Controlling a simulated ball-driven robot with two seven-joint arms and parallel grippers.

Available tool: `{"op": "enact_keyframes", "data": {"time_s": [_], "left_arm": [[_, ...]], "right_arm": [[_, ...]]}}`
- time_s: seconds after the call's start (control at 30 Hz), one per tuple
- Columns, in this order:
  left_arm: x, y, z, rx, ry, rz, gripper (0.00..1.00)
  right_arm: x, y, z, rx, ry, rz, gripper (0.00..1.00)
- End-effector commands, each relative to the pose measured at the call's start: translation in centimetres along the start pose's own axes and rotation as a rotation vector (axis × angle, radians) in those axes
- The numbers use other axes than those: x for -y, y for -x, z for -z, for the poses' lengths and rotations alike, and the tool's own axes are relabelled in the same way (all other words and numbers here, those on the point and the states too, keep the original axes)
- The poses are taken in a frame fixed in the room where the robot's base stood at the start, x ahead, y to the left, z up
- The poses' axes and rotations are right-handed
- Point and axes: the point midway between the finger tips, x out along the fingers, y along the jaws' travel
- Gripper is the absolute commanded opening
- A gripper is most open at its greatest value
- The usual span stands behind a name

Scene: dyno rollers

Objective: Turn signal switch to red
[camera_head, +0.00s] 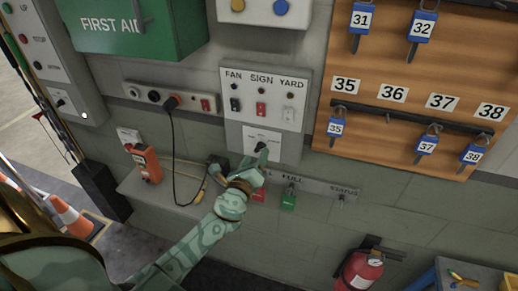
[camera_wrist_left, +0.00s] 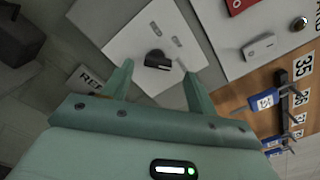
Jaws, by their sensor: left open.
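A black rotary knob (camera_head: 260,147) sits on a white plate (camera_head: 252,136) on the wall, under the FAN, SIGN and YARD switches. The plate's lettering is too small to read. In the left wrist view the knob (camera_wrist_left: 157,60) lies ahead of my fingertips, between their lines, with its grip pointing roughly to the right. My left gripper (camera_head: 253,163) is open and just below the knob in the head view. Its two fingers (camera_wrist_left: 160,80) stand apart with nothing between them, and I see no contact with the knob. My right gripper is not in view.
The FAN, SIGN and YARD panel (camera_head: 262,78) is above. Hanging tags, one red and one green (camera_head: 288,202), are below my gripper. A padlock board (camera_head: 340,90) is at right. An orange device (camera_head: 146,163) and cables are at left. A fire extinguisher (camera_head: 361,271) stands lower right.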

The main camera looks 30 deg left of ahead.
Motion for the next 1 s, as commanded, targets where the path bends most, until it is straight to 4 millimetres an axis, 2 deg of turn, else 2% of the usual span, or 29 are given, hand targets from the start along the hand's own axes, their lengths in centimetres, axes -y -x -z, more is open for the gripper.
{"op": "enact_keyframes", "data": {"time_s": [0.1, 0.2, 0.57, 0.6, 0.7, 0.77, 1.0], "left_arm": [[-0.1, -2.1, 0.0, 0.0, -0.001, -0.001, 0.58], [-0.1, -3.3, 0.1, 0.0, 0.0, -0.001, 0.58], [-0.1, -4.0, 0.1, -0.001, 0.001, -0.001, 0.58], [-0.1, -4.0, 0.1, -0.001, 0.001, -0.001, 0.55], [-0.1, -4.0, 0.1, -0.001, 0.001, -0.001, 0.28], [-0.1, -4.0, 0.1, -0.001, 0.001, -0.001, 0.13], [-0.1, -4.0, 0.1, -0.001, 0.01, -0.001, 0.13]], "right_arm": [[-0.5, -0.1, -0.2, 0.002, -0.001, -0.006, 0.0], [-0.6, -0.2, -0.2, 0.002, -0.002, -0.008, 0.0], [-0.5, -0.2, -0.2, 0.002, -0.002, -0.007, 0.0], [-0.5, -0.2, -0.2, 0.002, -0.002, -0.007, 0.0], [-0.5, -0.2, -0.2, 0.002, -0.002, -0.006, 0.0], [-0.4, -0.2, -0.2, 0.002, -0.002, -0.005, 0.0], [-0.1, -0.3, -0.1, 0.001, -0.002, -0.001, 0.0]]}}
